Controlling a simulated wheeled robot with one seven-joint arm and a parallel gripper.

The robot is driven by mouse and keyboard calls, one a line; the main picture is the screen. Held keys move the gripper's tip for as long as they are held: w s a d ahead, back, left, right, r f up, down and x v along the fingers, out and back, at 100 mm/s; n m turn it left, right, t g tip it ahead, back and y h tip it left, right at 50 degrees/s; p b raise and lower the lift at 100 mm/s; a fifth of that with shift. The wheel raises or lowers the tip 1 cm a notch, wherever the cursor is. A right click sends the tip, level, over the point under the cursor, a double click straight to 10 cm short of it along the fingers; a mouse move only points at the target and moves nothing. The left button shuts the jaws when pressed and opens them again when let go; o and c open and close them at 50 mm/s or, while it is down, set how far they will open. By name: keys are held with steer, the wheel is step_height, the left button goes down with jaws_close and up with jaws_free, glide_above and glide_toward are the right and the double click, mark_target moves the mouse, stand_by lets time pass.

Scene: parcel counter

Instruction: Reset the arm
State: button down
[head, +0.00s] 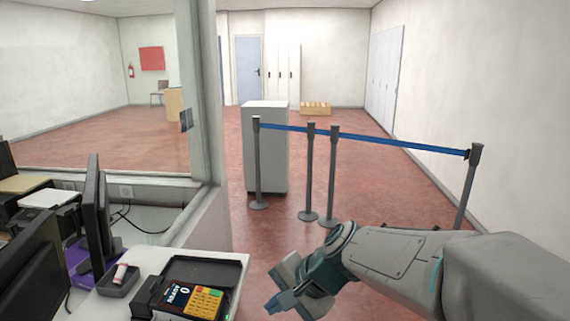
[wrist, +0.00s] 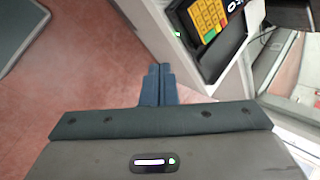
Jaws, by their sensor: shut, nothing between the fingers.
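My gripper (head: 280,303) is at the lower middle of the head view, just right of the counter's edge, at the end of my outstretched arm. In the wrist view its two dark fingers (wrist: 158,84) are together with nothing between them. Red floor shows beyond the fingertips. The counter edge and the card terminal (wrist: 208,25) are close to the right of the fingers there.
The white counter (head: 148,258) at lower left holds the card terminal (head: 193,300), a dark tray (head: 212,268) and monitors (head: 97,215). Posts with a blue belt (head: 400,143) and a grey cabinet (head: 265,150) stand ahead. Red floor between counter and posts is clear.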

steer(key=s+d+f+n+h, duration=0.1)
steer(key=s+d+n+h, duration=0.2)
steer(key=s+d, duration=0.2)
steer(key=s+d+f+n+h, duration=0.2)
steer(key=s+d+n+h, duration=0.2)
steer(key=d, duration=0.8)
steer(key=shift+s, duration=0.75)
steer(key=shift+a, duration=0.1)
stand_by(0.4)
